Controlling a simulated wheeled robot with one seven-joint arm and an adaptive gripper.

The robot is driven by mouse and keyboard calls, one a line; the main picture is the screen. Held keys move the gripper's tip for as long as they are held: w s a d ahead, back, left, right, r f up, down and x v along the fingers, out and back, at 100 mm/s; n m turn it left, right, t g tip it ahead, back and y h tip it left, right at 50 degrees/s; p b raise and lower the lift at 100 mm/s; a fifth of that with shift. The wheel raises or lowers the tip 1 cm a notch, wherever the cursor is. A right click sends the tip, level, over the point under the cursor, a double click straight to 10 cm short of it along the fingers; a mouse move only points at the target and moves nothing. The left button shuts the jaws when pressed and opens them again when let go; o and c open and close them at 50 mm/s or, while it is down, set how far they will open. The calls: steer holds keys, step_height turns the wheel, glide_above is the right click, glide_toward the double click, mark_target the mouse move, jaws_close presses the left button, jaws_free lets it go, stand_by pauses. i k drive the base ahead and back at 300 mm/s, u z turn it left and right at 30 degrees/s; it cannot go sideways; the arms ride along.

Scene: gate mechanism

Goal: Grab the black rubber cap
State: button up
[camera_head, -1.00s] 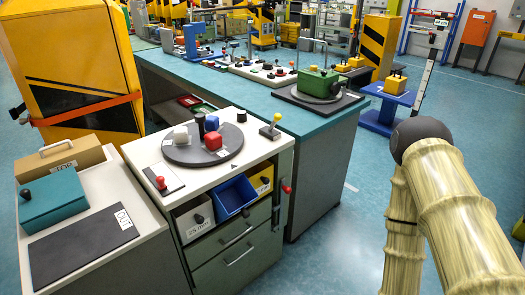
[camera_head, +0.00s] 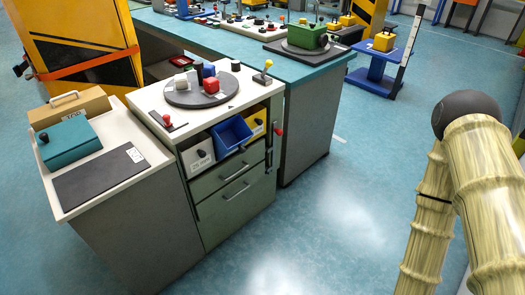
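A small black cylinder (camera_head: 235,65), which looks like the black rubber cap, stands on the white cabinet top (camera_head: 150,98) behind the round grey turntable. The turntable (camera_head: 180,99) carries a red block (camera_head: 211,86), a pale block (camera_head: 181,82), a blue piece (camera_head: 209,71) and a taller dark cylinder (camera_head: 198,68). My arm shows at the right edge, well apart from the cabinet. My gripper is out of view.
A yellow-knobbed lever (camera_head: 262,76) stands right of the small black cylinder. A blue bin (camera_head: 231,134) sits in the cabinet front. A long teal-topped bench (camera_head: 285,72) adjoins behind. The floor (camera_head: 320,215) in front is clear.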

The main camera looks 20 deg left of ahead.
mark_target(235, 65)
steer(key=z, duration=0.4)
steer(key=i, duration=0.7)
steer(key=u, duration=1.4)
